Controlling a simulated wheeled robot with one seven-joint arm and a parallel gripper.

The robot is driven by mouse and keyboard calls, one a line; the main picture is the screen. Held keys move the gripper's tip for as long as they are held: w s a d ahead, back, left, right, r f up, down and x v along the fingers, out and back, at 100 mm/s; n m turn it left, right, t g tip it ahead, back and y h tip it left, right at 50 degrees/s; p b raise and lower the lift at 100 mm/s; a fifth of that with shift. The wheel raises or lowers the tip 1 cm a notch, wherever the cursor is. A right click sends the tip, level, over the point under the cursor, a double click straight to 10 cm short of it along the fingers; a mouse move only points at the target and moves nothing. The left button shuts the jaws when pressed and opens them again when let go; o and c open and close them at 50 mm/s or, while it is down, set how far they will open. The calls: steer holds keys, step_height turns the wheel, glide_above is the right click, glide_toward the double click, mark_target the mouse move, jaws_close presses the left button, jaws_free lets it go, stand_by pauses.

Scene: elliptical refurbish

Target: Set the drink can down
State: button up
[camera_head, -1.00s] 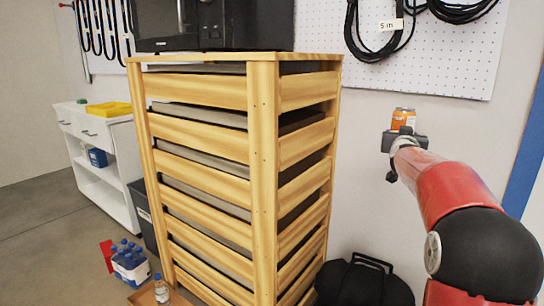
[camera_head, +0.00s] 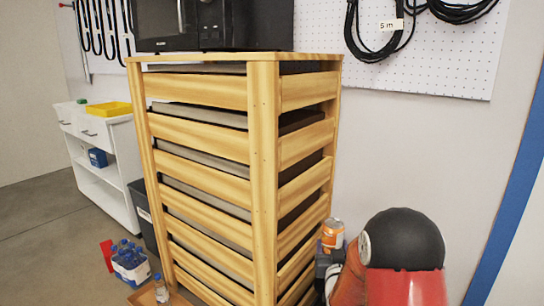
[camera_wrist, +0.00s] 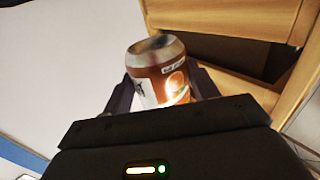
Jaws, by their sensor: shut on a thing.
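The drink can (camera_head: 333,234) is orange with a silver rim. It is beside the lower right side of the wooden rack in the head view. My gripper (camera_head: 327,262) is shut on it. In the wrist view the can (camera_wrist: 161,72) stands between the two fingers of my gripper (camera_wrist: 163,93), its top end toward the far side and slightly tilted in the picture. No surface shows directly under the can; its lower end is hidden by the gripper.
The tall wooden rack (camera_head: 262,180) with dark trays stands close to the can and bears a black microwave (camera_head: 212,25). A white shelf unit (camera_head: 105,160) stands at the left. Bottles in a carrier (camera_head: 131,264) and a single bottle (camera_head: 160,289) are low at the left. Grey floor (camera_head: 45,240) is open there.

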steer(key=s+a+f, duration=0.1)
steer(key=s+f, duration=0.3)
steer(key=f, duration=0.3)
steer(key=s+a+f+y, duration=0.1)
steer(key=s+f, duration=0.3)
steer(key=f, duration=0.3)
steer(key=shift+s+a+f+n, duration=0.2)
steer(key=shift+s+f+n, duration=0.1)
steer(key=shift+s+n, duration=0.1)
